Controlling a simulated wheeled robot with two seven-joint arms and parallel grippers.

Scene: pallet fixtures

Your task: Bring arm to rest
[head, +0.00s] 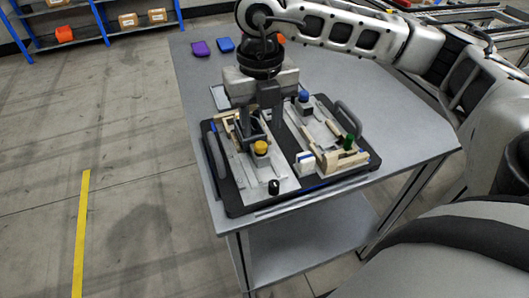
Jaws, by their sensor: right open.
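My right gripper (260,120) hangs from the white and black right arm (355,35), which comes in from the upper right. Its fingers point down over the left half of the black pallet tray (222,185), and they are open. Whether they touch the fixture below cannot be told. The tray lies on the grey table and has handles at its left and right. It carries fixtures with a yellow knob (261,147), a blue knob (304,96), a green part (348,142) and a black knob (274,187). My left gripper is not in view.
A purple piece (201,48) and a blue piece (225,45) lie at the table's back left. The grey table (410,135) is bare right of the tray. A blue shelf (95,25) with boxes stands far left. A yellow line (81,230) marks the open floor.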

